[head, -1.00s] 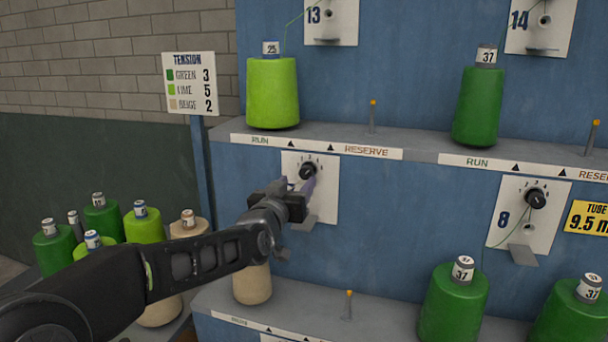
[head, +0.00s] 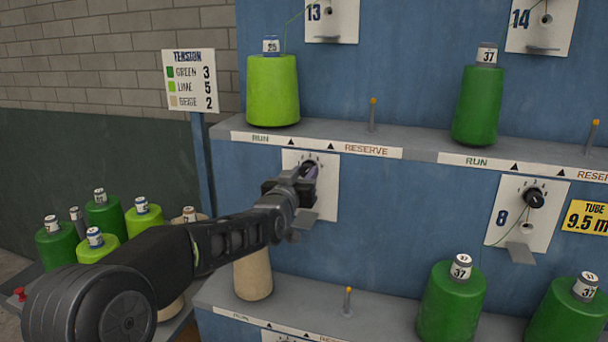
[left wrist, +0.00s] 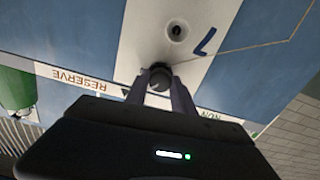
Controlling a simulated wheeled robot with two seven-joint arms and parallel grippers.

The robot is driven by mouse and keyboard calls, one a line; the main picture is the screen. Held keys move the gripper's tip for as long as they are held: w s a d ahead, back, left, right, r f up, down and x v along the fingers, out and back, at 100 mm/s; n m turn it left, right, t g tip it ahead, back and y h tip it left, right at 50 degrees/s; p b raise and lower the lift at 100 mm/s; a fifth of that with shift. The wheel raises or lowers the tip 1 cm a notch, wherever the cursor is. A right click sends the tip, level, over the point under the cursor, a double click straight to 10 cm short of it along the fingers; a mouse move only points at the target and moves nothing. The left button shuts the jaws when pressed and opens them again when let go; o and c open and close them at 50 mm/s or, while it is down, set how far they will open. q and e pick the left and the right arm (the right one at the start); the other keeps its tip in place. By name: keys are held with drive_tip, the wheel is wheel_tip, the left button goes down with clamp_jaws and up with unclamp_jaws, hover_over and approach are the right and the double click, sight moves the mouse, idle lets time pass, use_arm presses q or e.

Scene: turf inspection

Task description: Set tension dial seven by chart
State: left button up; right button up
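Tension dial seven (left wrist: 159,76) is a black knob on a white plate (left wrist: 140,35), marked with a 7 that appears upside down in the left wrist view. In the head view its plate (head: 326,188) is partly covered by my left gripper (head: 308,176). My left gripper's two fingers (left wrist: 160,84) lie on both sides of the knob, close against it. The dial's pointer and most of its numbers are hidden. The tension chart (head: 190,80) reads green 3, lime 5, beige 2. A beige cone (head: 253,277) stands below the dial plate. My right gripper is out of view.
A lime cone (head: 272,92) stands on the shelf above, and a green cone (head: 477,107) stands farther right. Dial 8 (head: 534,198) is on the right. Several spare cones (head: 103,215) stand at lower left. Orange-tipped pegs (head: 347,302) stick up from the shelves.

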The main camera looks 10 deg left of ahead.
use_arm(q)
clamp_jaws()
drive_tip(key=shift+f, duration=0.1)
drive_tip(key=n+b, duration=0.2)
drive_tip(key=b, duration=0.1)
drive_tip(key=shift+f+n, duration=0.15)
drive_tip(key=shift+n, duration=0.15)
drive_tip(key=n+b, duration=0.5)
drive_tip(key=n, duration=0.2)
drive_tip(key=shift+n+b, duration=0.3)
drive_tip(key=shift+n, duration=0.1)
drive_tip(key=n+b, duration=0.1)
drive_tip(key=n, duration=0.4)
drive_tip(key=shift+n, duration=0.3)
